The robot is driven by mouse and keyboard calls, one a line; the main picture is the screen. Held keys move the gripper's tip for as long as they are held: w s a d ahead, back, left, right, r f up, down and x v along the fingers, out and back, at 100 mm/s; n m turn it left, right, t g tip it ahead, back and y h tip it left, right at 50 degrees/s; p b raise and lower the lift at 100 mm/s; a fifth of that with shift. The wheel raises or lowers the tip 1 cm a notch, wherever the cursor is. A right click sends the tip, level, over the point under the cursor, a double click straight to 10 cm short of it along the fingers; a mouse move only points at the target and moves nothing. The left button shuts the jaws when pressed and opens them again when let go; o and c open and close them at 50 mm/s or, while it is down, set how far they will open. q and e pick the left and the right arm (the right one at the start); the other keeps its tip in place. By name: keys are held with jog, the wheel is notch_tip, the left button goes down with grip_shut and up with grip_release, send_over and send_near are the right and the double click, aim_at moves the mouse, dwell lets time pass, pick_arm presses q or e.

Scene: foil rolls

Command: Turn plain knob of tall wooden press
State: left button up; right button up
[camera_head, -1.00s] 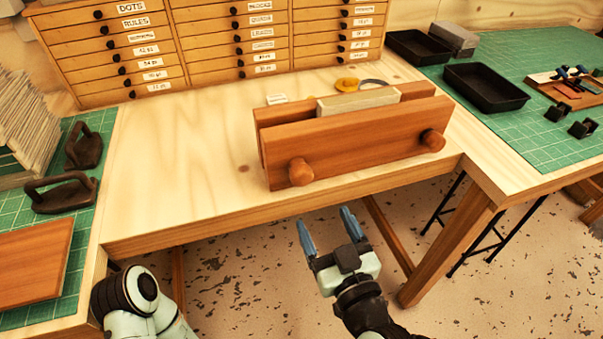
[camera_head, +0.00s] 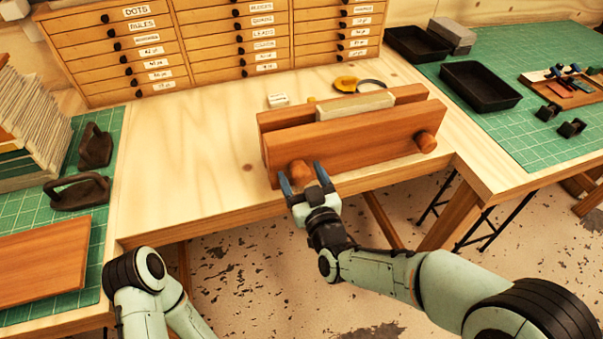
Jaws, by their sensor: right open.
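The wooden press (camera_head: 350,144) stands on the pale wooden table, with a light block (camera_head: 355,105) between its two boards. Its front board carries a left knob (camera_head: 300,170) and a right knob (camera_head: 426,142). I see no marking on either knob. My right gripper (camera_head: 303,178) is open at the left knob, one blue finger on each side of it. I cannot tell whether the fingers touch it. Part of my left arm shows at the lower left, but its gripper is out of view.
A drawer cabinet (camera_head: 215,42) stands behind the table. A yellow tape roll (camera_head: 346,83) lies behind the press. Black trays (camera_head: 481,87) sit on the right green mat. Dark handled irons (camera_head: 77,192) and a wooden board (camera_head: 42,262) are at left. The table left of the press is clear.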

jog(key=shift+w+a, duration=0.1)
jog(key=shift+w, duration=0.15)
jog(key=c, duration=1)
jog(key=shift+f+m+b, duration=0.15)
jog(key=shift+m+b, duration=0.15)
jog(key=shift+b, duration=0.2)
jog(key=m+b, duration=0.2)
jog(key=b, duration=0.1)
jog(key=shift+f+b, duration=0.1)
jog(key=shift+b, duration=0.2)
jog(key=shift+m+b, duration=0.55)
jog(key=shift+m, duration=0.25)
jog(key=shift+c, duration=0.2)
pick_arm(q)
jog(key=shift+t, duration=0.4)
jog(key=f, duration=0.1)
jog(key=w+f, duration=0.1)
jog(key=f, duration=0.2)
jog(key=shift+w+f, duration=0.25)
pick_arm(e)
jog(key=shift+r, duration=0.2)
